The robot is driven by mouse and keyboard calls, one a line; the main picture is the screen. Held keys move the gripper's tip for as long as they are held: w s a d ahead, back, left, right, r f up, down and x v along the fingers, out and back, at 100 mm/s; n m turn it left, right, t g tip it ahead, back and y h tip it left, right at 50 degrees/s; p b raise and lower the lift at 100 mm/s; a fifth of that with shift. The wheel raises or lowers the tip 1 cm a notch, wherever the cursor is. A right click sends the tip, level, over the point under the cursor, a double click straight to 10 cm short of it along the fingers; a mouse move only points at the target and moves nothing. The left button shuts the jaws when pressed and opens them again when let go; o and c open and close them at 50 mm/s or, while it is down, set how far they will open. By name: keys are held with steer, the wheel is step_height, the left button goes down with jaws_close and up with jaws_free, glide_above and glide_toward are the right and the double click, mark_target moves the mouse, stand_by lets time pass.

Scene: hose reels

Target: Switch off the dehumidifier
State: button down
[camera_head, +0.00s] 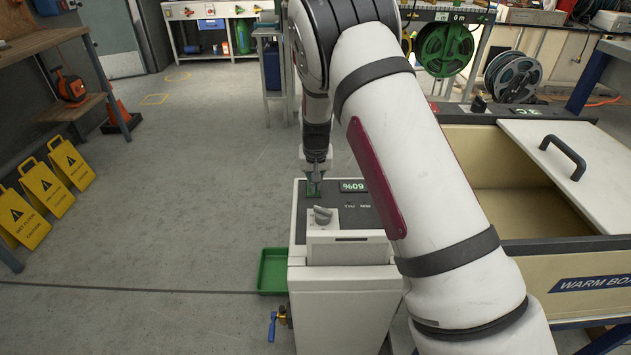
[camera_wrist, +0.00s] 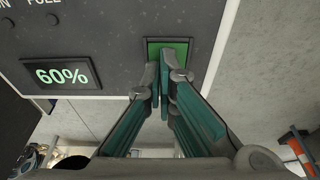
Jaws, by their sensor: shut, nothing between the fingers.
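The dehumidifier (camera_head: 345,300) is a white box with a dark top panel, standing upright in the middle of the head view. A grey knob (camera_head: 322,215) sits on its front top. A lit display (camera_wrist: 62,74) on the panel reads 60% in the wrist view. A green square (camera_wrist: 180,46) in a dark frame lies on the panel near its edge. My gripper (camera_wrist: 164,72) is shut and empty, its fingertips over the lower part of the green square; I cannot tell if they touch it. In the head view my gripper (camera_head: 314,182) points down at the panel's far left corner.
A green tray (camera_head: 272,271) lies on the floor left of the dehumidifier, near a brass tap with a blue handle (camera_head: 272,327). A warm box (camera_head: 575,262) with a partly open lid stands close on the right. Yellow caution signs (camera_head: 45,190) lean at the left; the floor between is clear.

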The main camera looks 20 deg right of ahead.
steer(key=shift+w, duration=0.1)
steer(key=shift+w+d+r, duration=0.15)
steer(key=shift+w+d, duration=0.05)
steer(key=shift+w, duration=0.5)
steer(key=shift+r+p, duration=0.3)
steer(key=shift+r, duration=0.25)
steer(key=s+p+v, duration=0.2)
steer(key=p+v, duration=0.2)
steer(key=v, duration=0.8)
steer(key=shift+a, duration=0.3)
